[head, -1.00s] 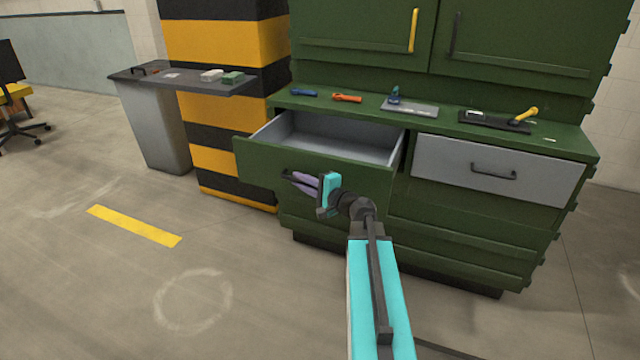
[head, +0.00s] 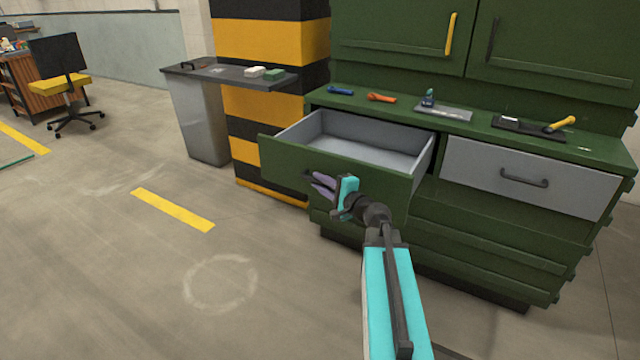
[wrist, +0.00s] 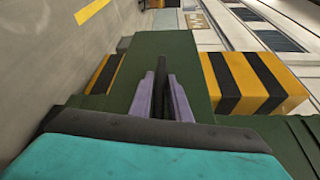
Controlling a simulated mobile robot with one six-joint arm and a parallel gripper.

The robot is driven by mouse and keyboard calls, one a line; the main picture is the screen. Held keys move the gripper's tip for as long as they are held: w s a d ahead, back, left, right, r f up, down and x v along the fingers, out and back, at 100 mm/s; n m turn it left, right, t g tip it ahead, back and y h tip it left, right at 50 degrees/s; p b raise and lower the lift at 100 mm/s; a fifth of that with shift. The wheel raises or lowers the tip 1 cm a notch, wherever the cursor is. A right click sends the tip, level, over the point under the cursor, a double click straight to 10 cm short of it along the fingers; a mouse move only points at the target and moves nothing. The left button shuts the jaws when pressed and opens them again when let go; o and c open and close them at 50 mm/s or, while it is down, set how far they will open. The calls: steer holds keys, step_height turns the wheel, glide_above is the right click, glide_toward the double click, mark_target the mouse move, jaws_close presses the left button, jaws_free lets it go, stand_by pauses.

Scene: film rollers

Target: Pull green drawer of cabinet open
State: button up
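The green drawer (head: 345,165) of the green cabinet (head: 480,235) stands well open, its grey inside empty. My gripper (head: 318,181) is at the drawer's front, with its purple fingers at the dark handle (head: 307,174). In the wrist view, my gripper (wrist: 161,92) has one finger on each side of the dark handle (wrist: 159,84), close against it. It appears shut on the handle. The green drawer front (wrist: 190,65) fills the middle of that view. The fingers partly hide the handle in the head view.
A grey drawer (head: 535,180) beside it is shut. Tools lie on the countertop, including a blue one (head: 340,90), an orange one (head: 381,97) and a yellow-handled one (head: 560,124). A striped pillar (head: 270,100) and a grey bin (head: 198,120) stand left. The floor in front is clear.

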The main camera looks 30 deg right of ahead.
steer(key=shift+o, duration=1.3)
steer(key=shift+s, duration=0.15)
steer(key=s, duration=0.1)
steer(key=s+p, duration=0.1)
steer(key=s, duration=0.1)
steer(key=s+d+p, duration=0.1)
steer(key=s, duration=0.1)
steer(key=shift+s+r, duration=0.15)
steer(key=shift+r, duration=0.2)
steer(key=s+p, duration=0.1)
steer(key=p, duration=0.4)
steer(key=shift+d, duration=0.2)
steer(key=s+p, duration=0.1)
steer(key=p, duration=0.4)
steer(key=shift+s+r+p, duration=0.1)
steer(key=shift+s+p, duration=0.15)
steer(key=shift+p, duration=0.05)
steer(key=shift+s+d+r+p, duration=0.1)
steer(key=shift+s+d+p, duration=0.05)
steer(key=shift+s+p, duration=0.8)
steer(key=shift+s+d+f+p, duration=0.1)
steer(key=shift+s+d+p, duration=0.1)
steer(key=shift+s+p, duration=0.75)
steer(key=shift+s+d+r+p, duration=0.1)
steer(key=shift+s+d+p, duration=0.05)
steer(key=shift+s+p, duration=0.75)
